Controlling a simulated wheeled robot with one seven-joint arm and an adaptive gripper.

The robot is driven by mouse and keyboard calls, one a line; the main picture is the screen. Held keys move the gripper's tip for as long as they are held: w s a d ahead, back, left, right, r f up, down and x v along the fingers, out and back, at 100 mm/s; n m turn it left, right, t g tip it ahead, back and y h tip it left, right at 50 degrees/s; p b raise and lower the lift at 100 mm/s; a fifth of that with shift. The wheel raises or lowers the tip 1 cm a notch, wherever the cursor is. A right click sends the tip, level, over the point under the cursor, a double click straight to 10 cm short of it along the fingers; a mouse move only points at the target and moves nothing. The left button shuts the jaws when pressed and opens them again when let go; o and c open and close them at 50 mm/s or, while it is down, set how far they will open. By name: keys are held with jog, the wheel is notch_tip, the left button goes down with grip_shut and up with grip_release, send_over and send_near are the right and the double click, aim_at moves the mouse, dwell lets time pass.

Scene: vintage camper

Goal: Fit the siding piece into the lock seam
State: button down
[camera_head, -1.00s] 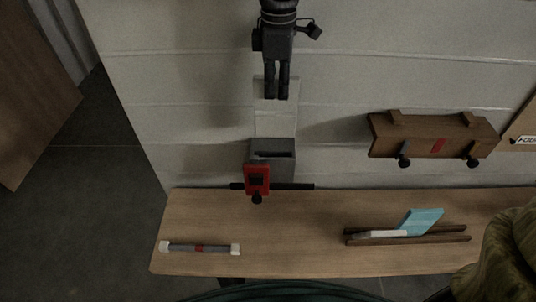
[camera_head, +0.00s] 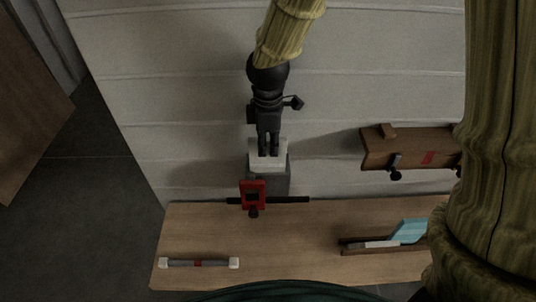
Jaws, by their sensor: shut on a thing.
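My gripper (camera_head: 268,146) is in the upper middle of the head view, pointing down in front of the white ribbed wall. It is shut on the white siding piece (camera_head: 268,161), which shows as a pale block just below the fingertips. The piece is at the top of the grey slotted block (camera_head: 282,183), probably the lock seam. The slot itself is hidden by the piece and the gripper, so I cannot tell whether the piece is inside it. A red device (camera_head: 253,195) sits at the front of the grey block.
A wooden bench (camera_head: 300,245) runs below. A grey bar with white ends (camera_head: 198,263) lies at its left, and a wooden rack (camera_head: 380,247) with a light blue piece (camera_head: 409,231) at its right. A brown wooden wall fixture (camera_head: 410,150) hangs at the right.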

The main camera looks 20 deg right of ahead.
aim_at(268, 158)
jog(key=shift+f+p, duration=0.65)
jog(key=shift+f, duration=2.05)
jog(key=c, duration=1.5)
grip_release()
jog(key=shift+o, duration=0.2)
jog(key=shift+r, duration=0.25)
jog(key=shift+s+r+b, duration=0.1)
jog(key=shift+r+b, duration=1.7)
jog(key=shift+r, duration=4.1)
